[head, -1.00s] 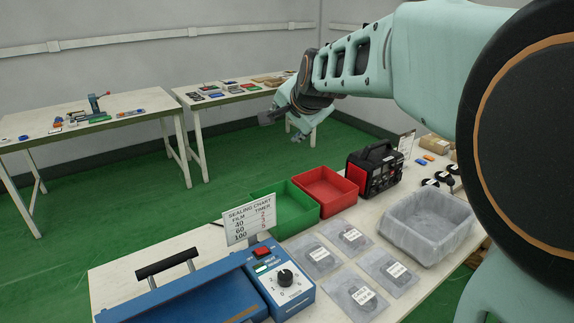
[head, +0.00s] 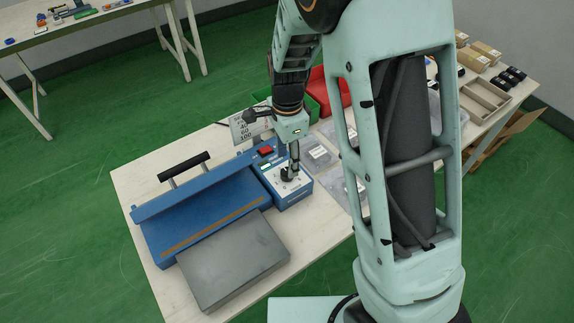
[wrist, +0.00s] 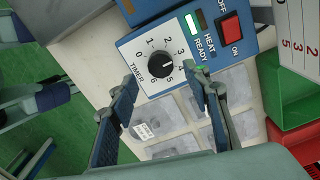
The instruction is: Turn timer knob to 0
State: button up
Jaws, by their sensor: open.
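The black timer knob (wrist: 160,67) sits on a white dial marked 0 to 6 on the blue sealer's control box (head: 283,188). In the wrist view its white pointer line points to about 4. My gripper (head: 291,165) is over the control box, pointing down at the knob. In the wrist view my gripper's (wrist: 160,76) two fingers are open, one on each side of the knob, with gaps between them and it. Whether the tips are down at knob height I cannot tell. In the head view the gripper partly hides the knob.
A red switch (wrist: 231,29) and lit green ready lamp (wrist: 196,46) are beside the dial. The sealing chart (head: 243,127) stands behind the control box. Green (wrist: 287,88) and red bins (head: 330,92), and labelled bags (head: 318,157), lie close by. A grey block (head: 233,262) is in front of the sealer.

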jog(key=shift+f, duration=2.1)
jog(key=shift+c, duration=0.4)
jog(key=c, duration=1.1)
